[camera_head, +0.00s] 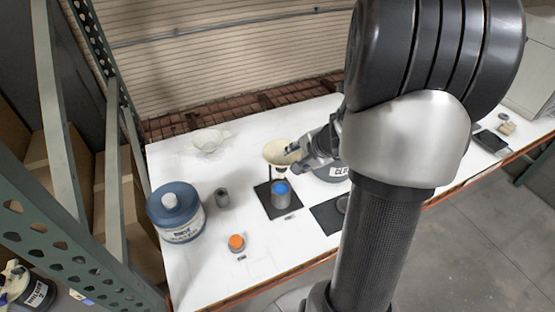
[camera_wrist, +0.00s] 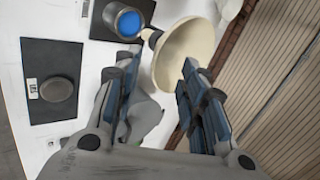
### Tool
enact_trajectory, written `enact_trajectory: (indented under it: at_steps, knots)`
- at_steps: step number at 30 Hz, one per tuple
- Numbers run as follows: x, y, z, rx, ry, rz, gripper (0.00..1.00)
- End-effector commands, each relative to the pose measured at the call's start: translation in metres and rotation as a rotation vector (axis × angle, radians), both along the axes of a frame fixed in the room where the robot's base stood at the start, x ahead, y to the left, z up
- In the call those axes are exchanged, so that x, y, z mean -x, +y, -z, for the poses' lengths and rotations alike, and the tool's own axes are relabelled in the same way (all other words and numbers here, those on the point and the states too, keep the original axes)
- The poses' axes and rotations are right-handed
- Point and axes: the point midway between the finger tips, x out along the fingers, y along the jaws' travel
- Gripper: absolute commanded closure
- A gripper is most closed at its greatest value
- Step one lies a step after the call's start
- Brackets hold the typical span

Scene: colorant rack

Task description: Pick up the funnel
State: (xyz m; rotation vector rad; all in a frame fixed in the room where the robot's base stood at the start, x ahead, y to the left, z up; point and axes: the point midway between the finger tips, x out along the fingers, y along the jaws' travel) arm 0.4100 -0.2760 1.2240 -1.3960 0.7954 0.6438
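The funnel (camera_head: 277,153) is cream, with a wide mouth and a narrow spout. In the head view it sits just left of my gripper (camera_head: 296,158), behind a grey cup with a blue inside or top (camera_head: 280,196). In the wrist view the funnel (camera_wrist: 190,52) lies tilted in the picture, its spout toward the blue-topped cup (camera_wrist: 124,22). My gripper (camera_wrist: 158,72) has its fingers spread wide, with the funnel's rim ahead of and partly between the fingertips. I see no grip on it. Whether a finger touches it I cannot tell. What supports the funnel is unclear.
The blue-topped cup stands on a black plate. A blue-lidded jug (camera_head: 176,212), a grey cylinder (camera_head: 222,198) and an orange-topped piece (camera_head: 236,242) stand left. Another black plate (camera_wrist: 38,105) bears a dark disc.

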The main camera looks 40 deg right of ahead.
Motion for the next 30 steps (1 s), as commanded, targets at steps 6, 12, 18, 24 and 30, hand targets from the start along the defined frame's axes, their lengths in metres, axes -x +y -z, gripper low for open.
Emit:
enact_trajectory:
  at_steps: [6,12,18,24,30]
  knots:
    - [-0.011,-0.001,0.014,0.002,0.000,-0.001,0.62]
    - [-0.027,0.001,0.036,-0.001,0.002,-0.003,0.62]
    - [-0.041,-0.001,0.053,0.000,0.001,-0.001,0.62]
    - [-0.042,-0.002,0.054,0.003,-0.001,0.000,0.62]
    - [-0.042,-0.001,0.054,0.002,-0.001,-0.001,0.71]
